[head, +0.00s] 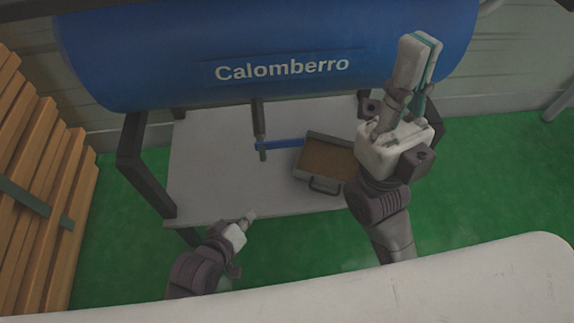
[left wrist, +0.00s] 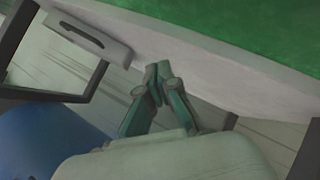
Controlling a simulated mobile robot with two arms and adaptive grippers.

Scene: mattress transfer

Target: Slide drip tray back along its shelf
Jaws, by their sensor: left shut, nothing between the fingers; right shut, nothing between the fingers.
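The drip tray (head: 304,175) is a shallow grey box with a brown inside and a front handle. It lies on the white shelf (head: 210,175) under the blue tank, its handle side near the shelf's front edge. Its right end is partly hidden by my right arm. My left gripper (head: 251,216) is shut and empty at the shelf's front edge, left of the tray and apart from it. In the left wrist view its fingertips (left wrist: 157,72) are together, with the tray's handle side (left wrist: 88,38) at upper left. My right gripper (head: 422,42) is shut, empty and raised in front of the tank.
The blue tank (head: 270,45) marked "Calomberro" sits above the shelf. A tap with a blue lever (head: 282,144) hangs from it, behind and left of the tray. Dark frame posts (head: 148,175) bound the shelf. Wooden slats (head: 45,190) stand at left. The shelf's left part is clear.

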